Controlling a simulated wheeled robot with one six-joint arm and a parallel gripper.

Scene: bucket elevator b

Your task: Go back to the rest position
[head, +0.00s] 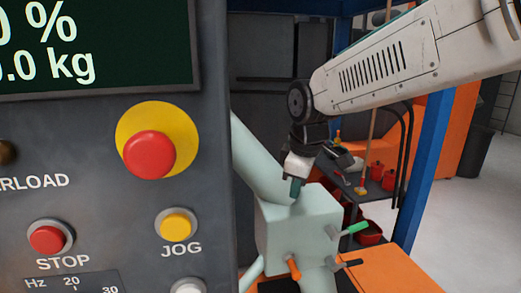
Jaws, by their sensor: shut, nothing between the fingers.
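My arm comes in from the upper right. My gripper (296,188) hangs below its dark wrist joint, pointing down, with its narrow tip shut. In the picture the tip is just in front of or above the top of a pale green box (300,238). I cannot tell whether it touches the box.
A grey control panel (95,130) with a red emergency button (150,155), a red STOP button (47,238) and a yellow JOG button (178,224) fills the left. An orange-handled lever (293,268) and a green-handled lever (355,228) stick out. A blue post (428,165) stands right.

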